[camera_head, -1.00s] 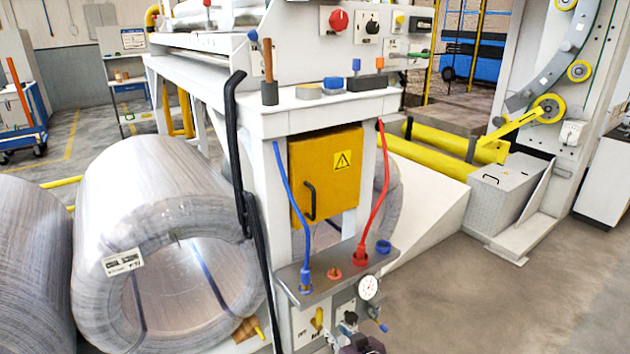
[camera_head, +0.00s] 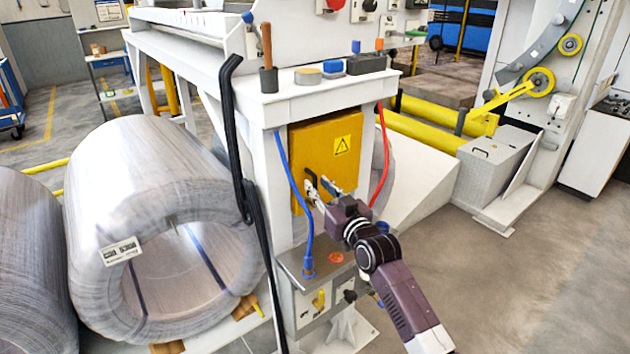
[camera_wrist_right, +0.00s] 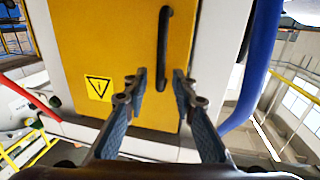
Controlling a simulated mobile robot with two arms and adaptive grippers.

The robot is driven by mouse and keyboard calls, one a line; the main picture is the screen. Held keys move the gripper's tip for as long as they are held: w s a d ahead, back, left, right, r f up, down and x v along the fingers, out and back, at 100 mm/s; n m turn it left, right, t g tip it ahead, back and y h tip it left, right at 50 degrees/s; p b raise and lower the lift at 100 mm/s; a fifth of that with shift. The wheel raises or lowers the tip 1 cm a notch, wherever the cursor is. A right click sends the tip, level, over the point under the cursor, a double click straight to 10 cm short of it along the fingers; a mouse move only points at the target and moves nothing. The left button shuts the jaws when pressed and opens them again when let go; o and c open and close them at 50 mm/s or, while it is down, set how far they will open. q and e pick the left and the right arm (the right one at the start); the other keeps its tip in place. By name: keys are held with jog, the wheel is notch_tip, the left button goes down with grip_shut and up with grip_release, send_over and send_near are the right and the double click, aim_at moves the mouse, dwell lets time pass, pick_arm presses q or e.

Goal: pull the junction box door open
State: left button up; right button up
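The yellow junction box door (camera_head: 322,140) with a black warning triangle is on the front of the white machine frame. The door looks shut. Its black bar handle (camera_wrist_right: 163,45) is in the upper middle of the right wrist view; in the head view my gripper partly hides it. My right gripper (camera_head: 324,186) is in front of the door at the handle. In the right wrist view the two fingers (camera_wrist_right: 160,82) are spread, with the end of the handle showing between their tips. Contact with the handle cannot be told. My left gripper is not in view.
A blue cable (camera_head: 290,190) hangs left of the door and a red cable (camera_head: 382,150) right of it. A grey shelf (camera_head: 297,262) juts out below. A large wrapped coil (camera_head: 140,180) stands at the left. The floor (camera_head: 500,285) at the right is clear.

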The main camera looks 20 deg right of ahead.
jog(key=shift+w+a, duration=0.15)
jog(key=shift+w, duration=1.05)
jog(key=shift+c, duration=0.6)
grip_shut()
